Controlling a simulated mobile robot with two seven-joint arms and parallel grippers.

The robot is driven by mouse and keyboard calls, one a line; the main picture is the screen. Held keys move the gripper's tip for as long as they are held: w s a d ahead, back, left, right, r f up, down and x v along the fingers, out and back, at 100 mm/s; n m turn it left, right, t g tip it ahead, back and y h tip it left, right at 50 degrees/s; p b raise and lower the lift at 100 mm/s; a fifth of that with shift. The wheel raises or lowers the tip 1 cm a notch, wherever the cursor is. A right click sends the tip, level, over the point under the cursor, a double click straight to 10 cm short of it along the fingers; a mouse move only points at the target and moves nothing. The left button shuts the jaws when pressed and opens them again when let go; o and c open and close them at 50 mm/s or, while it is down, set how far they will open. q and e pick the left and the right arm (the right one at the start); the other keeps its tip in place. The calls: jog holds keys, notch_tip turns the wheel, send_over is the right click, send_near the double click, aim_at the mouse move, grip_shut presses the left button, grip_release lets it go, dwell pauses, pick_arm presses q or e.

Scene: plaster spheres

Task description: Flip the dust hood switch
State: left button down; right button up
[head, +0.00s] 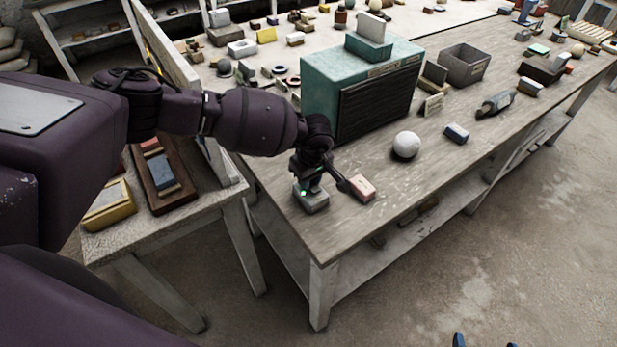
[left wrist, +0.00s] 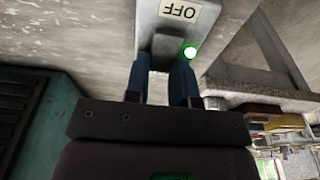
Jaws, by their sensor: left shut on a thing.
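The switch box (head: 315,204) is a small grey block near the left front corner of the workbench. In the left wrist view the box (left wrist: 149,22) shows a white label reading OFF, upside down, and a lit green lamp (left wrist: 189,53). My left gripper (head: 310,186) is over the box, its blue fingers (left wrist: 160,80) on either side of the grey switch lever (left wrist: 163,62) and shut on it. The fingers and gripper body hide much of the lever. The teal dust hood (head: 320,75) with a black slatted front stands behind. My right gripper (head: 485,343) shows only two separated blue fingertips at the bottom edge.
A pink-topped block (head: 362,188) lies close right of the switch box. A white plaster sphere (head: 406,145) and a blue block (head: 457,133) lie farther right. A side table (head: 110,240) with trays stands left. The bench front between block and sphere is clear.

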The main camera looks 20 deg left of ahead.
pick_arm(q)
jog(key=shift+s+d+t+y, duration=0.2)
jog(key=shift+t+y, duration=0.5)
jog(key=shift+y, duration=0.3)
jog(key=shift+r+b, duration=0.15)
jog(key=shift+b, duration=0.15)
pick_arm(e)
jog(key=shift+s+d+f, duration=0.1)
jog(key=shift+s+f, duration=0.3)
jog(key=shift+f, duration=0.05)
pick_arm(q)
jog(key=c, duration=1)
grip_release()
jog(key=shift+o, duration=0.2)
pick_arm(e)
jog(key=shift+w+r, duration=0.25)
jog(key=shift+w, duration=0.15)
pick_arm(q)
jog(key=shift+d+r, duration=0.1)
jog(key=shift+r, duration=0.15)
jog(key=v, duration=1)
jog(key=shift+s+d+b, duration=0.25)
jog(key=shift+b, duration=0.05)
pick_arm(e)
jog(key=shift+s+f, duration=0.4)
jog(key=shift+f, duration=0.15)
